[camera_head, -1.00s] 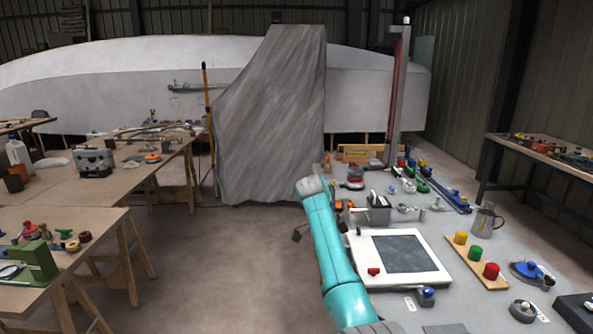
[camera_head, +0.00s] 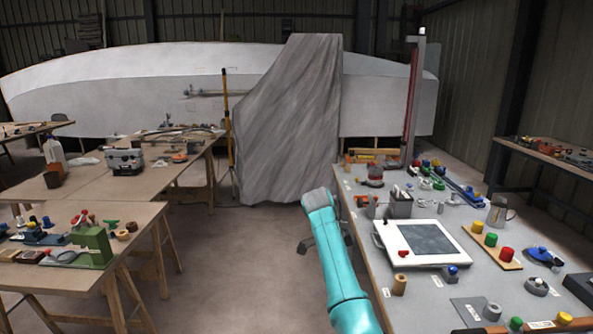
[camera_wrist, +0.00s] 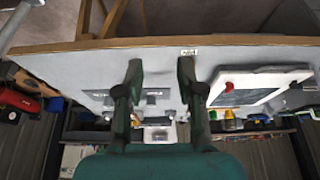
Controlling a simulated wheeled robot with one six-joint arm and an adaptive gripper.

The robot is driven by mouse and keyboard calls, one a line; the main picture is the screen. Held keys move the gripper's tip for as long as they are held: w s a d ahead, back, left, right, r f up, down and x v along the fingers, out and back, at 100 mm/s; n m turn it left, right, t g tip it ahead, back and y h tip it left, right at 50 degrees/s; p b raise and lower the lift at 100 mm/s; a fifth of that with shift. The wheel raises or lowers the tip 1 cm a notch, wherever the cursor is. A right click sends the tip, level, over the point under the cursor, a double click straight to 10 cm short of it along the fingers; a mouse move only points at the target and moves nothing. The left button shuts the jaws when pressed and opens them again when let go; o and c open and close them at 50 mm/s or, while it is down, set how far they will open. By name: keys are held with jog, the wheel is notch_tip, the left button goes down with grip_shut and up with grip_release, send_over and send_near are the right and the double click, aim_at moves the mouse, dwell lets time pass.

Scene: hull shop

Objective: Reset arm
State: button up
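My arm, turquoise with a grey elbow, rises from the bottom of the head view and bends down at its far end. My gripper (camera_head: 306,245) is small and dark there, partly hidden behind the arm, at the left edge of the grey bench (camera_head: 385,285). In the wrist view my gripper (camera_wrist: 160,72) shows two dark fingers spread apart, with nothing between them. The bench top (camera_wrist: 75,68) and its edge lie beyond the fingers. A white framed panel with a dark screen (camera_head: 425,240) lies on the bench, right of the arm; it also shows in the wrist view (camera_wrist: 258,85).
The bench carries a pen holder (camera_head: 400,205), a metal jug (camera_head: 498,211), a board with coloured knobs (camera_head: 490,248) and a tan cylinder (camera_head: 399,285). Wooden trestle tables (camera_head: 150,222) stand left. Open floor (camera_head: 240,270) lies between.

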jog(key=s+d+f+n+t+y, duration=0.1)
jog(key=s+f+n+t, duration=0.2)
jog(key=f, duration=1.1)
jog(key=s+d+f+n+t, duration=0.15)
jog(key=s+f, duration=0.45)
jog(key=f, duration=0.7)
jog(key=s+d+f+n+t+y, duration=0.1)
jog(key=s+f+n, duration=0.2)
jog(key=s+f, duration=0.45)
jog(key=s+f+n+t+y, duration=0.1)
jog(key=s+f+n+t, duration=0.3)
jog(key=s, duration=0.7)
jog(key=s+r+n+t+y, duration=0.1)
jog(key=s+r, duration=0.2)
jog(key=s, duration=0.9)
jog(key=s+r+n, duration=0.2)
jog(key=s, duration=1)
jog(key=s+r+n+t, duration=0.1)
jog(key=s+r+t, duration=0.1)
jog(key=s+r, duration=0.5)
jog(key=s+r+n+t, duration=0.2)
jog(key=s+r, duration=0.6)
jog(key=r, duration=0.9)
jog(key=shift+s+d+r, duration=0.3)
jog(key=shift+d+r, duration=0.1)
jog(key=shift+d, duration=0.05)
